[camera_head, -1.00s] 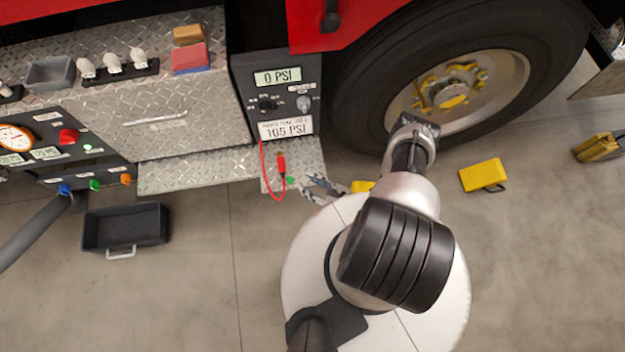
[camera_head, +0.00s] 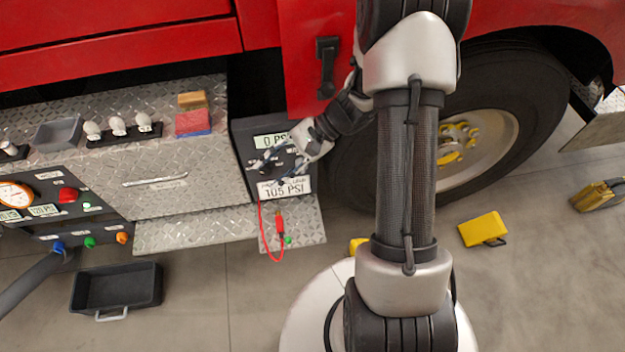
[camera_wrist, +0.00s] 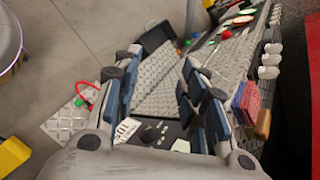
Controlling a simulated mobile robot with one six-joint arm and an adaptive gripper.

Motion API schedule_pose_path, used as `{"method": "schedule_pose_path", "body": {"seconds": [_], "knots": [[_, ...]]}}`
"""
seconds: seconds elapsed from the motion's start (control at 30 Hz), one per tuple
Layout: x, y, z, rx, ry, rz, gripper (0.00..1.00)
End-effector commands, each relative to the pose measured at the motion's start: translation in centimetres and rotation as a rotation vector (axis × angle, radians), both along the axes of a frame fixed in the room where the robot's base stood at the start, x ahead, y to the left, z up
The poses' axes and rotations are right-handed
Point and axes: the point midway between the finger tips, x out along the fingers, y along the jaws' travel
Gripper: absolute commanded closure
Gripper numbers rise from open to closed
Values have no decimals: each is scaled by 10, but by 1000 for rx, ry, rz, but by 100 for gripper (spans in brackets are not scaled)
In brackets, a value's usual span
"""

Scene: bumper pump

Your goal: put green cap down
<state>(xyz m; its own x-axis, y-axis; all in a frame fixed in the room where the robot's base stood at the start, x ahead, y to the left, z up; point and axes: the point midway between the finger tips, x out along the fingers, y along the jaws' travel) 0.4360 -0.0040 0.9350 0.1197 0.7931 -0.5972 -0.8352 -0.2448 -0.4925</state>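A small green cap (camera_head: 288,240) rests on the diamond-plate step (camera_head: 310,225), beside the red cable and its red plug. It also shows at the left in the wrist view (camera_wrist: 79,102). My gripper (camera_head: 272,174) is in front of the dark gauge panel (camera_head: 240,135), above the step and the green cap. In the wrist view my gripper (camera_wrist: 160,60) has its fingers spread with nothing between them. The fingers partly cover the panel's knobs and the edge of its 105 PSI label (camera_head: 285,188).
A red cable (camera_head: 263,235) hangs from the panel to the step. A dark bin (camera_head: 117,288) stands on the floor at left. Yellow blocks (camera_head: 483,229) lie near the wheel. A red door with a black handle (camera_head: 327,65) is above the panel. Floor between is clear.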

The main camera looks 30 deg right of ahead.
Motion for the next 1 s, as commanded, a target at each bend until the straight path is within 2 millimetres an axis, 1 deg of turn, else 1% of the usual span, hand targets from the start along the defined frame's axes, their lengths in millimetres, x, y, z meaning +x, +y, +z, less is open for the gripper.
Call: {"method": "schedule_pose_path", "body": {"seconds": [0.03,0.1,0.2,0.27,0.3,0.4,0.6,0.7,0.83,1.0], "knots": [[-8,8,25,-56,-37,69,61],[-22,17,51,-133,-77,159,61],[-46,27,84,-248,-139,280,61],[-61,30,102,-320,-180,348,61],[-72,33,113,-368,-206,392,61],[-98,35,138,-492,-281,493,61],[-147,29,176,-750,-450,657,61],[-167,22,190,-874,-535,716,61],[-184,13,202,-1002,-629,763,61],[-195,5,209,-1091,-695,786,61]]}}
